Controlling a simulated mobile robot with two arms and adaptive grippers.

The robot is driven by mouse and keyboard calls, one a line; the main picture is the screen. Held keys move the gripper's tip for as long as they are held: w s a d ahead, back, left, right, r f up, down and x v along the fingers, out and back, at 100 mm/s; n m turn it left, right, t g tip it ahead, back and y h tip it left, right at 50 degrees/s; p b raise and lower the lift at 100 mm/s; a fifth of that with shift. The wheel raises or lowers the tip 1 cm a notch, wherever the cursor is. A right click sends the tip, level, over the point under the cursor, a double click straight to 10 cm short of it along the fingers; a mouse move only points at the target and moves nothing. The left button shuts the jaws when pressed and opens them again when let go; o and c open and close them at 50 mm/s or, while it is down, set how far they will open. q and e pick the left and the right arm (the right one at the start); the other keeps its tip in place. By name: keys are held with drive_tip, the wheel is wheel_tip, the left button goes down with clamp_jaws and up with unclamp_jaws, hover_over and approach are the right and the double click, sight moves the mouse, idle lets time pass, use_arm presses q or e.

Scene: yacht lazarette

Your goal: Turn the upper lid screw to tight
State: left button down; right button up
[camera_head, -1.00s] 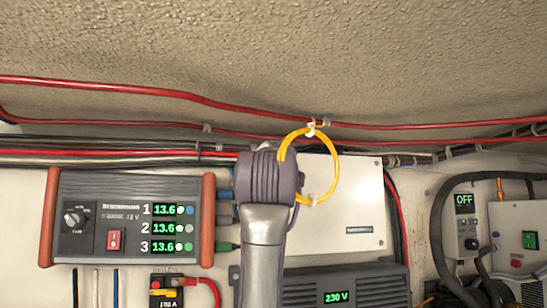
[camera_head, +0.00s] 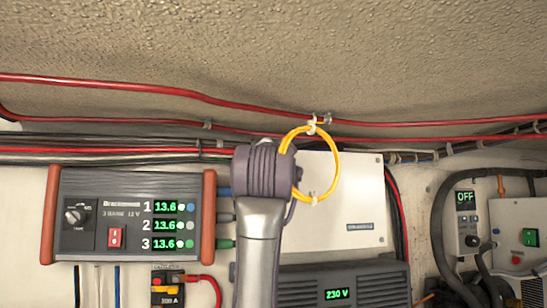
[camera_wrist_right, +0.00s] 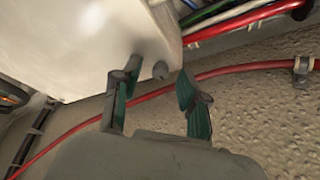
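The white box (camera_head: 345,215) with a flat lid is on the wall behind my right arm, and its left part is hidden in the head view. In the right wrist view, the white box (camera_wrist_right: 70,40) fills the upper left, and a small grey round screw head (camera_wrist_right: 160,70) shows near its edge. My right gripper (camera_wrist_right: 158,88) is open, its two green-padded fingers on either side of the screw head and apart from each other. I cannot tell whether a finger touches it. In the head view my right wrist hides the fingers. My left gripper is not in view.
A yellow cable loop (camera_head: 335,165) hangs beside my wrist, in front of the box. Red cables (camera_head: 230,105) run above it. A charger with displays (camera_head: 130,215) is at left, a dark 230 V unit (camera_head: 365,285) below. In the wrist view a red cable (camera_wrist_right: 240,70) passes close behind the fingers.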

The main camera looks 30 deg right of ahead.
drive_tip(key=v, duration=1.2)
drive_tip(key=shift+f, duration=0.1)
